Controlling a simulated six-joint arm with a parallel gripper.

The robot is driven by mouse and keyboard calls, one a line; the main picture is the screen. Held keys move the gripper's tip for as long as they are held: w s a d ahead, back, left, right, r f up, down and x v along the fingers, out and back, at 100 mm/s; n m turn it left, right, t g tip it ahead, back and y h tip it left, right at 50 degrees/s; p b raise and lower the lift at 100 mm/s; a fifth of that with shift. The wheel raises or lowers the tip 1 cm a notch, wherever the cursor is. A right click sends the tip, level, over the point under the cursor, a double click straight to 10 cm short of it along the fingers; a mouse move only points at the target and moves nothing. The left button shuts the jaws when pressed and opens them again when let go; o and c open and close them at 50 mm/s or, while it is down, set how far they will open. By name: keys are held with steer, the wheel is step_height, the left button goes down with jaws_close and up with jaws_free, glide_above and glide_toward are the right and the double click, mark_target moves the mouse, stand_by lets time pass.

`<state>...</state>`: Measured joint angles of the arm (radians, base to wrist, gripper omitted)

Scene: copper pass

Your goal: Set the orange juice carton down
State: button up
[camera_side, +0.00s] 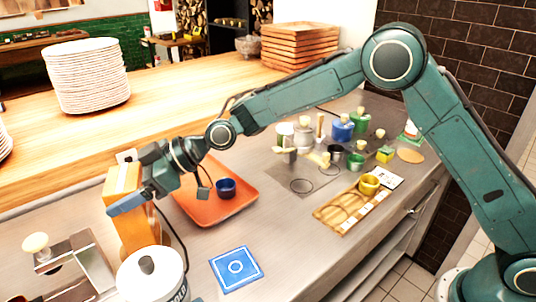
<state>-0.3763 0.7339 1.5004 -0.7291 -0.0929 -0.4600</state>
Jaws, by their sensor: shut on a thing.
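The orange juice carton (122,179) is a tall orange box with a pale top at the left of the side view. My gripper (128,204) is shut on it, with a blue-grey finger across its front. The carton looks upright. Its lower end is partly hidden behind a white lidded pot, so I cannot tell whether it touches the counter.
An orange tray (246,201) with a blue cup (226,187) lies just right. The white pot (152,276) and a blue mat (236,267) are in front. A metal device (75,265) stands left. Plates (87,76) are stacked behind. Bare counter lies right of the mat.

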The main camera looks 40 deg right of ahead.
stand_by(0.5)
steer(key=o, duration=2)
steer(key=shift+f, duration=0.25)
steer(key=shift+c, duration=0.2)
steer(key=shift+r, duration=0.1)
steer(key=shift+d+r, duration=0.1)
steer(key=v, duration=1.2)
steer(key=shift+s, duration=0.1)
